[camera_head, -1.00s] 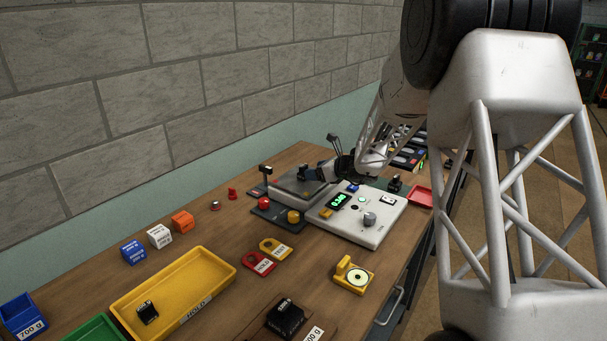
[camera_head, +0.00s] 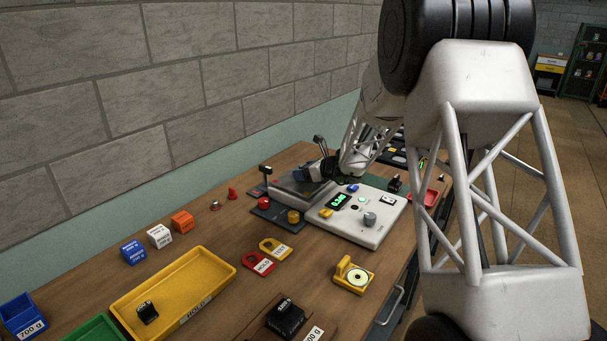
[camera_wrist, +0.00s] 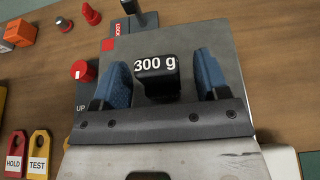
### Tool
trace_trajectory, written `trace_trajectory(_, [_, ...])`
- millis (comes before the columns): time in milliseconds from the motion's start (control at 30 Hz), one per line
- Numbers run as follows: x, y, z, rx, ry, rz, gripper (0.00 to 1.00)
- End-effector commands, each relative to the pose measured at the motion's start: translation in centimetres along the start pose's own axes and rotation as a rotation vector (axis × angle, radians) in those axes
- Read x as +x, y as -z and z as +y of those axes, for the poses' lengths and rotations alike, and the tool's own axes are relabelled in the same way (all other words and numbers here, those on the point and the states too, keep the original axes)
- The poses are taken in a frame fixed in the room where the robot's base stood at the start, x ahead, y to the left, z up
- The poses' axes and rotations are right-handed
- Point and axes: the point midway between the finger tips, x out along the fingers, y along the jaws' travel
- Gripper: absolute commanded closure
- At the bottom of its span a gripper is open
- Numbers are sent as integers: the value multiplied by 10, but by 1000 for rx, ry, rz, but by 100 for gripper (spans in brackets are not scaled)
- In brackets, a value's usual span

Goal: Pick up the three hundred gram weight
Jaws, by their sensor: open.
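The three hundred gram weight (camera_wrist: 156,78) is a black block marked "300 g" in white. It sits on the grey scale plate (camera_wrist: 190,38) in the wrist view. My gripper (camera_wrist: 158,80) is open, with one blue finger on each side of the weight and a visible gap to both fingers. In the head view my gripper (camera_head: 317,171) is over the scale plate (camera_head: 290,187) and hides the weight there.
A control box (camera_head: 350,225) with a green display stands in front of the scale. A red knob (camera_wrist: 82,71) is left of the plate. Hold and test tags (camera_head: 258,264), coloured cubes (camera_head: 159,236) and a yellow tray (camera_head: 215,259) lie further left.

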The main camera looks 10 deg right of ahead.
Motion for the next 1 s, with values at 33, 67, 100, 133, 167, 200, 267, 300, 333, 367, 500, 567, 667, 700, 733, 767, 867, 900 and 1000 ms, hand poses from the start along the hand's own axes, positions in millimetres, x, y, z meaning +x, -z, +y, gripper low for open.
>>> trace_trajectory(33, [4,0,0,0,-1,0,32])
trace_trajectory(67, [5,0,0,0,-1,0,32])
trace_trajectory(100, [6,0,0,1,-1,0,32])
trace_trajectory(133, [7,0,0,1,-1,0,32])
trace_trajectory(167, [8,0,0,1,-1,0,32])
trace_trajectory(200, [8,0,0,1,0,0,32])
trace_trajectory(267, [8,0,0,1,0,0,32])
trace_trajectory(300, [7,0,0,1,0,0,32])
trace_trajectory(333, [7,0,0,1,0,0,32])
trace_trajectory(367, [7,0,0,1,0,0,32])
trace_trajectory(500, [7,0,0,0,0,0,32])
trace_trajectory(567, [7,0,0,0,0,0,32])
trace_trajectory(667, [7,0,0,0,0,0,32])
trace_trajectory(700, [7,0,0,0,0,0,35])
trace_trajectory(733, [7,0,0,0,0,0,40])
trace_trajectory(767, [7,0,0,0,0,0,44])
trace_trajectory(867, [7,0,0,0,0,0,60])
trace_trajectory(900, [7,0,0,0,0,0,66])
trace_trajectory(1000, [7,0,0,0,0,0,81])
